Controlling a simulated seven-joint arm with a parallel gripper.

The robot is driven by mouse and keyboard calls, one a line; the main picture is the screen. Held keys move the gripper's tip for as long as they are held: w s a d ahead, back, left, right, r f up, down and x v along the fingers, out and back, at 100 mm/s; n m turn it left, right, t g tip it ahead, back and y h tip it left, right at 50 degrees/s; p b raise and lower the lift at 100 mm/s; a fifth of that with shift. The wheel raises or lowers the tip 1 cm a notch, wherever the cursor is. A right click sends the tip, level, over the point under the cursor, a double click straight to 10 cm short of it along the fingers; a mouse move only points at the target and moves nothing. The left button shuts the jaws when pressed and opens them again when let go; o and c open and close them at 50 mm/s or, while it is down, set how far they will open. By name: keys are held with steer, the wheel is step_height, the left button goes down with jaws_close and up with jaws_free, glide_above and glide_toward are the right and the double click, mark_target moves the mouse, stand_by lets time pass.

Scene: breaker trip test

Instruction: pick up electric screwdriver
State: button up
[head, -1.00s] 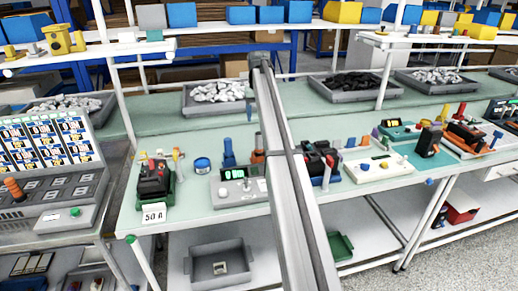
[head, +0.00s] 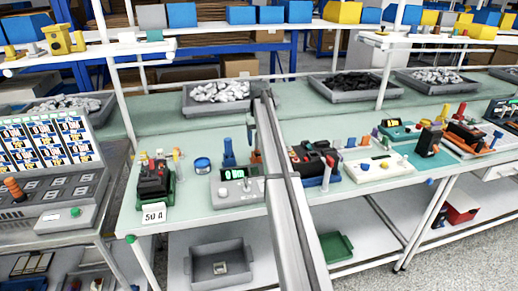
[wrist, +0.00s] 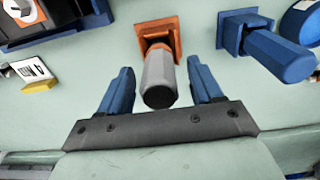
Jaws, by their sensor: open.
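A grey cylindrical tool (wrist: 159,80) with a dark end stands in a square orange holder (wrist: 158,38) in the wrist view. I take it to be the electric screwdriver, but cannot be sure. My gripper (wrist: 161,72) is open, with one blue finger on each side of the grey body and visible gaps between. In the head view the orange piece (head: 256,156) shows just left of my arm, partly hidden. A blue tool (wrist: 275,52) in a blue holder stands to the right in the wrist view; it also shows in the head view (head: 229,152).
A meter with a green display (head: 236,187) stands in front of the tools. A black and red breaker unit (head: 314,160) is to the right of my arm, another (head: 155,180) to the left. A blue roll (head: 202,165) lies nearby. Grey bins (head: 215,108) stand behind.

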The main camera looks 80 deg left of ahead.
steer(key=shift+d+f, duration=0.1)
steer(key=shift+f, duration=1.45)
steer(key=shift+c, duration=0.3)
steer(key=c, duration=1.1)
